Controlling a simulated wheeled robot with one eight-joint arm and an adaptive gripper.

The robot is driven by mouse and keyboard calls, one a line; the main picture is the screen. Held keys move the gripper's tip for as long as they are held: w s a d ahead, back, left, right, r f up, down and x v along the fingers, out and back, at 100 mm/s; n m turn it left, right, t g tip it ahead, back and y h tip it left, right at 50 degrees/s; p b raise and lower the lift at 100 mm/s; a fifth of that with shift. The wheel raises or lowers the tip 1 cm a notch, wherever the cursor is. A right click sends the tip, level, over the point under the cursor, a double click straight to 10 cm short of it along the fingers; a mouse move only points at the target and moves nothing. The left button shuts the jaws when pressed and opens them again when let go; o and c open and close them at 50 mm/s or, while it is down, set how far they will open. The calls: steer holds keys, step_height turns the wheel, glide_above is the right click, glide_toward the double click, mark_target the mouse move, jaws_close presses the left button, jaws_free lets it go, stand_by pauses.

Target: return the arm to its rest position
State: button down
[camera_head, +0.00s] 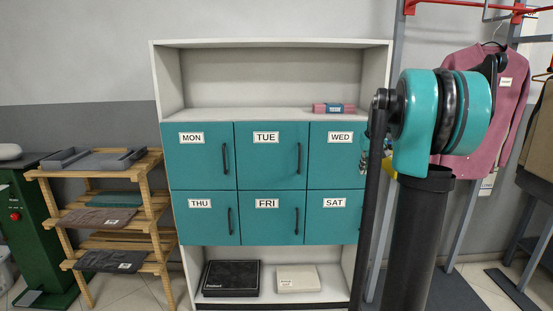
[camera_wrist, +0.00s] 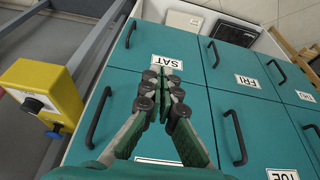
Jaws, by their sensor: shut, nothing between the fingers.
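My gripper (camera_wrist: 164,76) is shut and empty in the wrist view, its fingertips together in front of the teal cabinet doors, near the SAT label (camera_wrist: 175,62). Whether it touches a door cannot be told. In the head view my arm (camera_head: 440,115) is raised at the right, with a teal joint and dark links. It covers the right edge of the cabinet (camera_head: 208,234). Only a small part of the gripper shows there, beside the WED door (camera_head: 335,165); the rest is hidden behind a dark link.
All six labelled doors look closed. A pink bundle with a blue band (camera_head: 333,108) lies on the upper shelf. A black box (camera_head: 232,276) and a pale box (camera_head: 298,279) lie below. A wooden rack (camera_head: 150,161) stands left; a yellow box (camera_wrist: 42,92) on a rail is near my gripper.

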steer(key=s+a+f, duration=0.5)
steer(key=s+f, duration=0.3)
steer(key=s, duration=0.4)
steer(key=s+a+f, duration=0.5)
steer(key=s+f, duration=0.2)
steer(key=s, duration=0.5)
steer(key=s+a+f, duration=0.5)
steer(key=s+f, duration=0.3)
steer(key=s, duration=0.3)
steer(key=shift+s+f, duration=0.3)
steer(key=shift+s, duration=0.1)
steer(key=shift+a, duration=0.1)
